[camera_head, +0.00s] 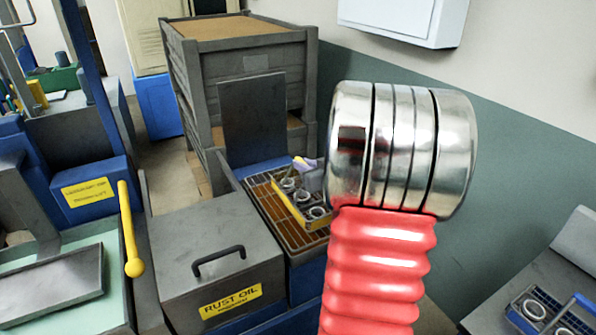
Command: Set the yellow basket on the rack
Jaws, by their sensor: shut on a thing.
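The yellow basket (298,216) holds several metal rings and shows near the middle, left of my arm. It is over the right part of the rack (261,190), a brown grate in a dark metal frame; I cannot tell whether it touches the grate. My gripper (306,163) shows only as a small pale purple and grey part at the basket's far right edge. It is shut on the basket there. My silver and red arm hides the rest of the gripper and the basket's right side.
A grey lidded box (212,245) labelled RUST OIL stands left of the rack. An upright grey panel (253,115) and stacked grey crates (240,55) stand behind it. Another basket of rings (545,310) sits on a dark surface at lower right. A yellow-handled lever (130,235) stands left.

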